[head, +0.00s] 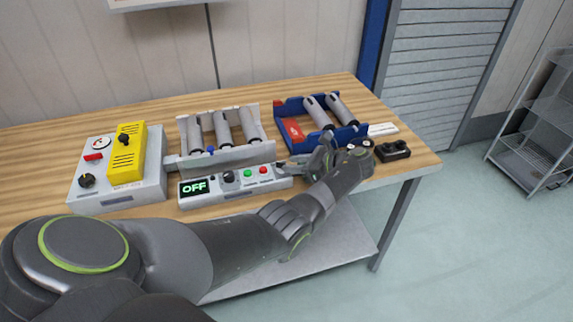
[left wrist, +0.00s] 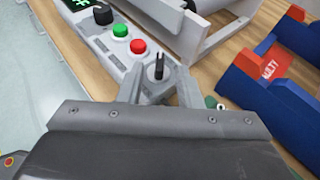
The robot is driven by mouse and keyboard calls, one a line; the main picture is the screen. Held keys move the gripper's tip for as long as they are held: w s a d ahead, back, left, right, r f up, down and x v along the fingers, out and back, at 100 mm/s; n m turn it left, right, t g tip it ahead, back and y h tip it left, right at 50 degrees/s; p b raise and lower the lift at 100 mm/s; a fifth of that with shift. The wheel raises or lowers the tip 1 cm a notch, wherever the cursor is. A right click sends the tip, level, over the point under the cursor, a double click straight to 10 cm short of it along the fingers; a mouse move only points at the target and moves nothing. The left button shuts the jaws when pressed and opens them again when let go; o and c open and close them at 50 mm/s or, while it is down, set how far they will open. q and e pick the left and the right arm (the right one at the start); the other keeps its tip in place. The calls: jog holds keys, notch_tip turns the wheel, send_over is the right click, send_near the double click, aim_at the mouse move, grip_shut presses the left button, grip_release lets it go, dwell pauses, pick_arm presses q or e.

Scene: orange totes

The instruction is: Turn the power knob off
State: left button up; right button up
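A grey control panel (head: 222,196) lies along the table's front edge. Its display (head: 195,187) reads OFF in green. Beside it are a black knob (head: 229,176), a green button (head: 248,171) and a red button (head: 263,170). In the left wrist view, an upright black knob (left wrist: 159,66) stands at the panel's near end; the arm hides it in the head view. I cannot tell which knob is the power one. My left gripper (head: 309,164) is open, with its fingers (left wrist: 160,82) on either side of the upright knob. Contact is unclear. My right gripper is not in view.
A grey box (head: 150,185) with a yellow unit (head: 124,160) stands at the left. A grey rack (head: 236,155) and a blue bin (head: 343,132), both holding grey cylinders, stand behind the panel.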

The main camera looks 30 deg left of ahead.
pick_arm(q)
jog(key=b+v, duration=0.3)
jog(key=v, duration=1.1)
